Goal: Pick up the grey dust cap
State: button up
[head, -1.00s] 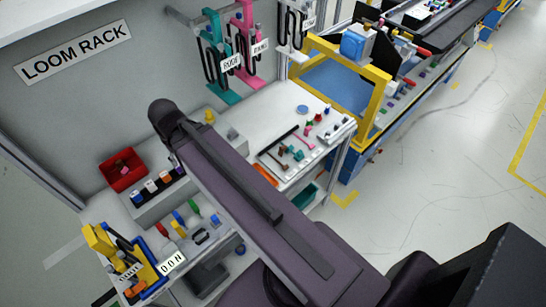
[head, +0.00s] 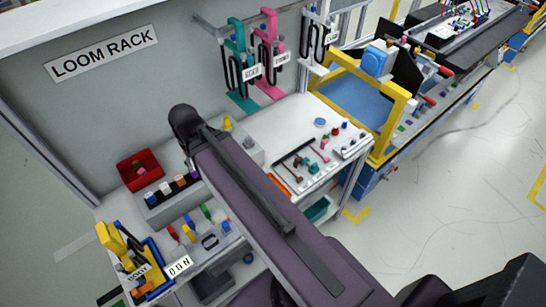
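A small grey piece (head: 249,143) stands on the grey raised block on the bench, right of my arm and near a yellow piece (head: 228,123). It may be the grey dust cap, but it is too small to tell for sure. My purple arm link crosses the middle of the head view and hides part of the bench behind it. My gripper does not show.
A red bin (head: 140,169) and a row of connectors (head: 165,188) lie left of my arm. Small parts and tools lie on the white bench top (head: 290,122) to the right. A yellow-framed blue stand (head: 357,100) is beyond. Looms hang on the rack behind.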

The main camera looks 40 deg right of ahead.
aim_at(248, 142)
jog(key=k, duration=1.35)
jog(key=u, duration=0.35)
jog(key=i, duration=0.7)
jog(key=u, duration=0.1)
